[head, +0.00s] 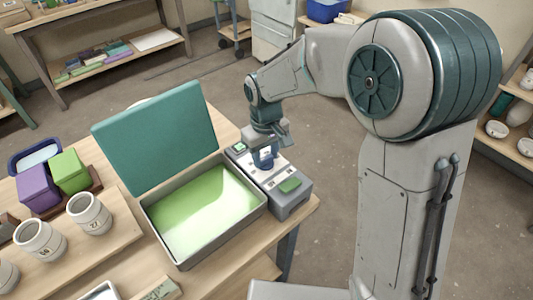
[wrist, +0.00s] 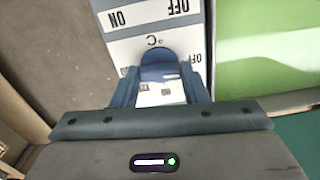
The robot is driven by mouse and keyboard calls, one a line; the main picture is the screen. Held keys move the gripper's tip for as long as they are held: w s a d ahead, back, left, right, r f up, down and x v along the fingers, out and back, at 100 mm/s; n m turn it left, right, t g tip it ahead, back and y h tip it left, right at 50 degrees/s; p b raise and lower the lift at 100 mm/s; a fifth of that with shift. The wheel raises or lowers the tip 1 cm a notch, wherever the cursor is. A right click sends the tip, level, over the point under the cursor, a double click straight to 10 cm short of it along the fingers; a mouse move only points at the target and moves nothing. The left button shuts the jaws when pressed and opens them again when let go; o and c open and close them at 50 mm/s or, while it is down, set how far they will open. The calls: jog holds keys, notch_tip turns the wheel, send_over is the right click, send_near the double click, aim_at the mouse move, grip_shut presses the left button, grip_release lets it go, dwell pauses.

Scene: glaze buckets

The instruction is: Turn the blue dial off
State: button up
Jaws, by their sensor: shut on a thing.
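The blue dial (head: 265,158) sits on the white face of a grey control box (head: 292,208) beside the tray of green glaze. My gripper (head: 268,142) points down over the dial. In the wrist view my gripper (wrist: 160,82) has one finger on each side of the blue dial (wrist: 158,62) and is shut on it. A pale mark shows on the dial. The lettering nearest my gripper is too small to read surely, and the fingers hide part of the dial.
Green switches (head: 290,185) and (head: 240,147) sit at either end of the box. The metal tray (head: 183,262) has its teal lid (head: 158,140) raised. Labelled buckets (head: 90,212) and purple and green blocks stand at left. Open floor lies right of the table.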

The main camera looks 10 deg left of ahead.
aim_at(266, 158)
jog(key=shift+n, duration=0.6)
jog(key=o, duration=1)
notch_tip(266, 158, up, 14)
dwell(0.4)
